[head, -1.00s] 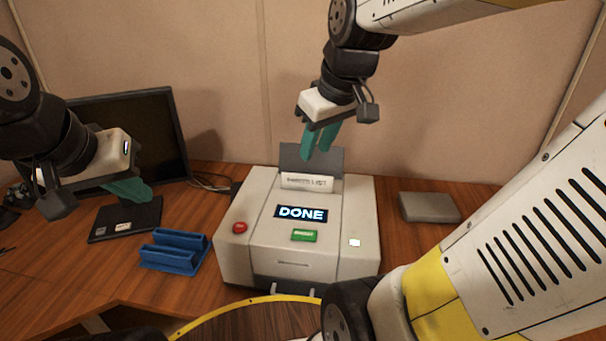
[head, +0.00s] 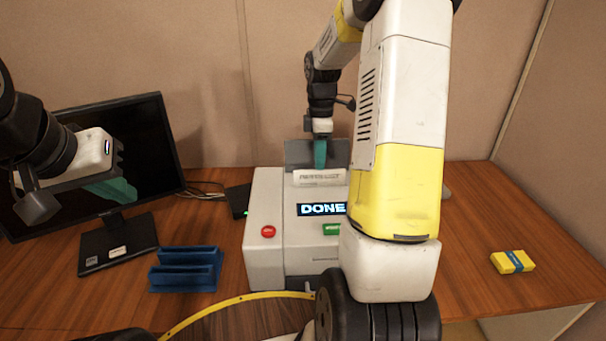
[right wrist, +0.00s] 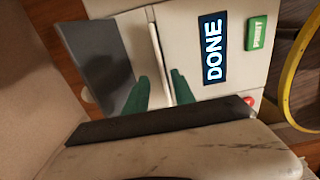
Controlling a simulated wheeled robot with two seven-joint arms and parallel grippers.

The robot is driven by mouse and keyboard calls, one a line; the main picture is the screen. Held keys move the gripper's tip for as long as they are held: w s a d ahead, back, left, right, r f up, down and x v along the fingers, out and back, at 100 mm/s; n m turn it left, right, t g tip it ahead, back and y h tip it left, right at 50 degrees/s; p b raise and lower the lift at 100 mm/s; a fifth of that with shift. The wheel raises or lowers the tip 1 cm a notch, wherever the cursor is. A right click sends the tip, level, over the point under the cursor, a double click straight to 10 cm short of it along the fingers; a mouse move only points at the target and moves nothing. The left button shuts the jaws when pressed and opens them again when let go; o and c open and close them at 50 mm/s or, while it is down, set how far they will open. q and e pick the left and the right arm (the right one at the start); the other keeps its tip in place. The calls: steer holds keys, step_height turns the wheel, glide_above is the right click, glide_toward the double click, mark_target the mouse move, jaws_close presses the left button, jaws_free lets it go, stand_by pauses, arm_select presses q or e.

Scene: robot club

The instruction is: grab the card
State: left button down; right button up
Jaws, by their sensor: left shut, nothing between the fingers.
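The white card (head: 319,178) stands upright in the slot on top of the printer (head: 265,210), with its printed face toward the head camera. In the right wrist view the card (right wrist: 157,52) shows as a thin pale edge. My right gripper (head: 320,154) is at the slot from above, pointing down. In its wrist view the green fingers (right wrist: 163,92) are apart, one on each side of the card's line; whether either touches it I cannot tell. My left gripper (head: 112,190) is shut and empty, in front of the monitor, away from the card.
The printer display (head: 321,209) reads DONE. A dark grey panel (head: 300,153) rises behind the slot. A blue slotted rack (head: 186,270) stands left of the printer, near the monitor (head: 100,140). A yellow pack (head: 513,262) lies at the right. My right arm covers the printer's right side.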

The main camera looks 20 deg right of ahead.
mark_target(326, 177)
steer(key=f, duration=0.4)
steer(key=shift+s+f, duration=0.2)
steer(key=shift+s, duration=0.05)
steer(key=shift+c, duration=0.2)
jaws_close()
